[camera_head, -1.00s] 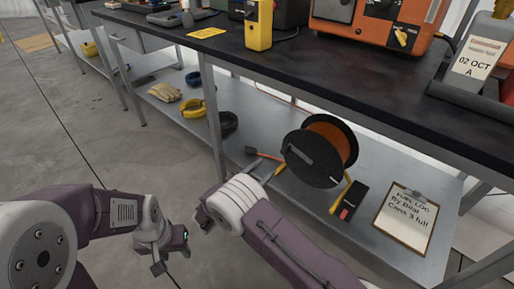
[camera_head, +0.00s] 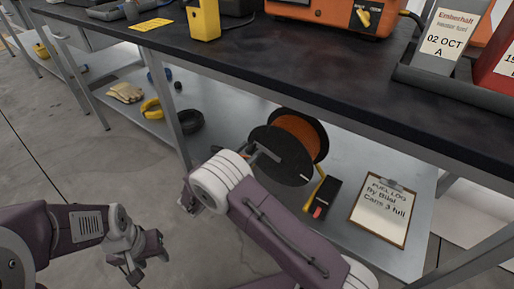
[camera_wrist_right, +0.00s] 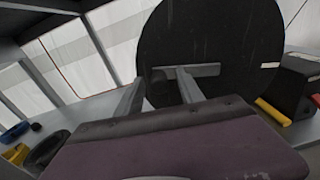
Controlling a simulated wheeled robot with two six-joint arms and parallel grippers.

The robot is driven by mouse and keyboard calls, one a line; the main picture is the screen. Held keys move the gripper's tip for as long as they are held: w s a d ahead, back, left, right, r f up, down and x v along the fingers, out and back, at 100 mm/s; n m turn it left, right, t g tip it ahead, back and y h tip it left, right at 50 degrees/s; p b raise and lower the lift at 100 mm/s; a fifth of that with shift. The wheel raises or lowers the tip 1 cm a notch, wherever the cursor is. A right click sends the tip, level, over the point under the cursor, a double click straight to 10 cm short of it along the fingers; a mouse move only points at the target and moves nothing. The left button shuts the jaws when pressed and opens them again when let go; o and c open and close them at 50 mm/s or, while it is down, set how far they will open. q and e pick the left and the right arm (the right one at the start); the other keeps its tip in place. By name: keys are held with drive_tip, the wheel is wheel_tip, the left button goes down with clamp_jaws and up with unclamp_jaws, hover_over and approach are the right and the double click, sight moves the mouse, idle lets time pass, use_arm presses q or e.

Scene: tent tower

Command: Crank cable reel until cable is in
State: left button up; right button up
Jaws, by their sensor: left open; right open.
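The cable reel (camera_head: 287,158) stands on the lower shelf, with black flanges and orange cable (camera_head: 302,132) wound between them. The reel's black face fills the upper right wrist view (camera_wrist_right: 235,40). A grey crank arm (camera_wrist_right: 200,70) lies across that face, with a dark knob (camera_wrist_right: 158,75) at its left end. My right gripper (camera_wrist_right: 160,92) is open, with one finger on each side of the knob; contact is not clear. In the head view its fingers are at the reel's left side. My left gripper (camera_head: 148,268) is open and empty over the floor. The loose cable end is not visible.
The dark workbench top (camera_head: 250,60) overhangs the lower shelf (camera_head: 345,240). A black box with a red part (camera_head: 322,197) and a clipboard (camera_head: 384,212) lie right of the reel. Gloves (camera_head: 125,92), a yellow coil (camera_head: 152,108) and a black coil (camera_head: 189,121) lie left.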

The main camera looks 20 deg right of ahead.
drive_tip(key=shift+r, duration=0.1)
clamp_jaws()
idle(1.3)
